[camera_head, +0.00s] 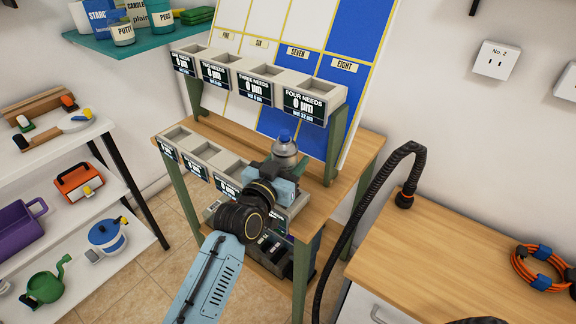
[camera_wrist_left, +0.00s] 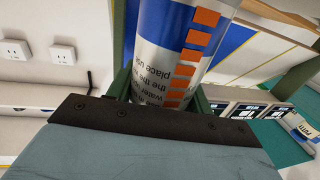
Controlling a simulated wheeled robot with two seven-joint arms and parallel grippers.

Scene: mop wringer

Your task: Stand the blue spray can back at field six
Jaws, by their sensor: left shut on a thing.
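The label for field six (camera_head: 260,43) is on the board, up and left of the can. My gripper and arm hide the can's lower part. My right gripper is not in view.
More bins (camera_head: 205,153) sit lower on the wooden rack. A black hose (camera_head: 372,195) rises at the right beside a wooden counter (camera_head: 447,240).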

